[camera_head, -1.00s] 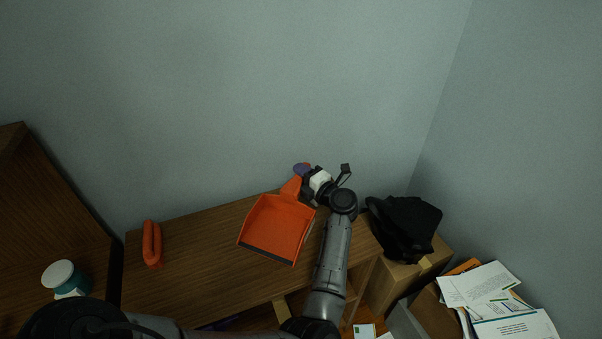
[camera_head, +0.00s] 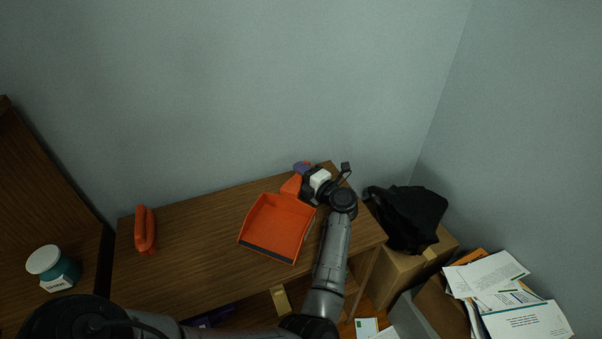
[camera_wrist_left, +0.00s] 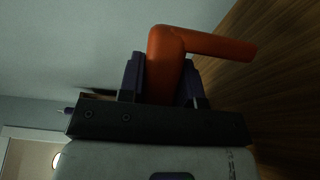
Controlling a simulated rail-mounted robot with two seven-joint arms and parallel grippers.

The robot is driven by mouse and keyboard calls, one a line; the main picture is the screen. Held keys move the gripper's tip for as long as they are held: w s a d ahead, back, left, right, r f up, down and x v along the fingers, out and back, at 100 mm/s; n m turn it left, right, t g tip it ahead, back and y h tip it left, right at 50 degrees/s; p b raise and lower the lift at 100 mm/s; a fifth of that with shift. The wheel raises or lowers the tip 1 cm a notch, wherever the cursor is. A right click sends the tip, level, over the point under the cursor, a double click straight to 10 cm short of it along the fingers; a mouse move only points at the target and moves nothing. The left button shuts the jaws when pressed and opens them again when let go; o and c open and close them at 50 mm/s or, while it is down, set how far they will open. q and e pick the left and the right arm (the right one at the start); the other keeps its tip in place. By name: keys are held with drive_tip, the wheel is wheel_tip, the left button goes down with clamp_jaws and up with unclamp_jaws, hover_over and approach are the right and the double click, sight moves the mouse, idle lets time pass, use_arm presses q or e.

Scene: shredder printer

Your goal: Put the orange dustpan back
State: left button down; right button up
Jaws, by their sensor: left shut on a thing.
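The orange dustpan (camera_head: 277,227) shows in the head view over the wooden shelf top, with its dark lip toward the front and its handle toward the back wall. My left gripper (camera_head: 300,177) is shut on its handle. In the left wrist view, the orange handle (camera_wrist_left: 166,65) sits between the two purple fingers of my left gripper (camera_wrist_left: 163,80). Whether the pan touches the wood is hard to tell. My right gripper is not in view.
An orange brush-like object (camera_head: 145,231) stands at the left of the wooden top (camera_head: 190,255). A teal jar (camera_head: 54,268) is at far left. A black bag (camera_head: 407,216) lies on a cardboard box (camera_head: 398,272) at right, near papers (camera_head: 520,318). The wood between brush and dustpan is clear.

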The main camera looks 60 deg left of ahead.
use_arm(q)
drive_tip(key=shift+f+b, duration=0.4)
drive_tip(key=shift+f, duration=0.25)
drive_tip(key=c, duration=0.7)
unclamp_jaws()
drive_tip(key=shift+c, duration=0.2)
